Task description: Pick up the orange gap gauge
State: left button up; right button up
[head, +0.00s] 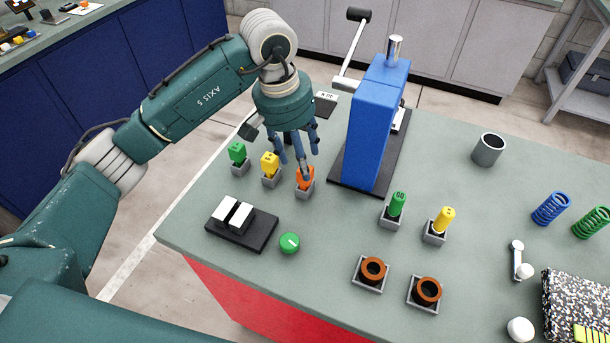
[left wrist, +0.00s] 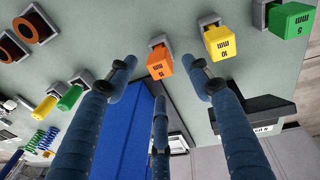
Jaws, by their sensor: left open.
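The orange gap gauge (head: 305,179) stands in a small grey holder on the table, at the right end of a row with a yellow gauge (head: 270,164) and a green gauge (head: 237,153). My left gripper (head: 298,165) is open above the orange gauge, fingers pointing down, one finger partly in front of it. In the left wrist view the orange gauge (left wrist: 159,63) shows between the spread fingers (left wrist: 160,85), with no clear contact. The yellow gauge (left wrist: 222,42) is close beside one finger. My right gripper is not in view.
A blue press (head: 376,125) with a lever stands just right of the gripper. A black block with white pads (head: 240,222) and a green knob (head: 289,243) lie in front. More green (head: 397,204) and yellow (head: 445,219) gauges stand to the right.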

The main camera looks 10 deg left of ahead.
pick_arm(q)
jog(key=f, duration=0.1)
jog(key=f+p, duration=0.1)
jog(key=f, duration=0.1)
jog(key=f+p, duration=0.1)
jog(key=shift+w+d+f, duration=0.25)
jog(key=shift+w+d, duration=0.05)
jog(key=shift+f, duration=0.3)
grip_shut()
